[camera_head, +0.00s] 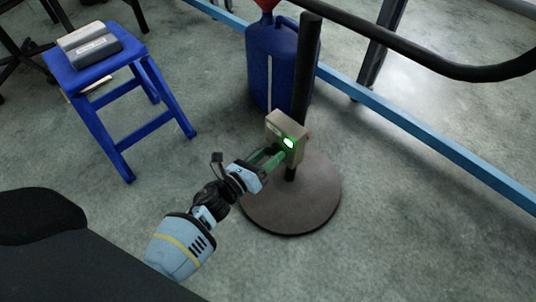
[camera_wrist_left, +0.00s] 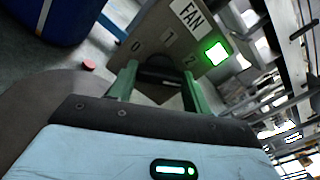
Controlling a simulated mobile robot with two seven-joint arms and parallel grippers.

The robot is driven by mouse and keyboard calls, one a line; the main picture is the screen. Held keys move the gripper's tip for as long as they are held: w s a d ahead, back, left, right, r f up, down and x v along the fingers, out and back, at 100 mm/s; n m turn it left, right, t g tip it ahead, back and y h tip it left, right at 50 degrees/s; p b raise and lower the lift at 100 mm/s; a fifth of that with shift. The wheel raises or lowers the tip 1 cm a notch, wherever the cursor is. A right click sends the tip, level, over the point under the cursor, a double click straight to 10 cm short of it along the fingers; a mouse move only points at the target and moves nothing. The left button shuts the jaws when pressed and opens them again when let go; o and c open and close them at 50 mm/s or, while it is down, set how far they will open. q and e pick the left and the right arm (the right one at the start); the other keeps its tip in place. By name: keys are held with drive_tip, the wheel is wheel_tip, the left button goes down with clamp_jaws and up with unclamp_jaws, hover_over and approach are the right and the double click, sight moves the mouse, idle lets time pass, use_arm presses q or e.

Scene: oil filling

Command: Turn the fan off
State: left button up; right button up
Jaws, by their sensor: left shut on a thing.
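The fan's control box (camera_head: 288,131) is a beige box on the black post above a round base, with a lit green light (camera_head: 289,143). In the left wrist view the box (camera_wrist_left: 188,35) reads FAN, with the marks 0, 1 and 2 and the green light (camera_wrist_left: 217,54) glowing. My left gripper (camera_head: 274,159) reaches the box from the lower left. Its green fingers (camera_wrist_left: 160,82) are shut on the black knob (camera_wrist_left: 158,73) below the marks. The fingers partly hide the knob, and I cannot tell which mark it points to. My right gripper is not in view.
The dark round base (camera_head: 290,205) stands on the grey floor. A blue canister (camera_head: 271,68) with a red funnel is behind the post. A blue stool (camera_head: 97,66) with two boxes is at the left. A light blue rail (camera_head: 420,131) runs behind on the right.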

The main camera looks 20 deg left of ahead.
use_arm(q)
drive_tip(key=n+p, duration=0.1)
drive_tip(key=n, duration=0.3)
drive_tip(key=shift+n, duration=0.3)
drive_tip(key=n+p, duration=0.1)
drive_tip(key=n, duration=0.2)
drive_tip(key=shift+n, duration=0.3)
drive_tip(key=n+p, duration=0.1)
drive_tip(key=n, duration=0.3)
drive_tip(key=n+p, duration=0.1)
drive_tip(key=n, duration=0.3)
drive_tip(key=shift+f, duration=0.1)
drive_tip(key=n+p, duration=0.1)
drive_tip(key=n, duration=0.5)
drive_tip(key=shift+n, duration=0.3)
drive_tip(key=n, duration=0.3)
drive_tip(key=shift+n, duration=1.8)
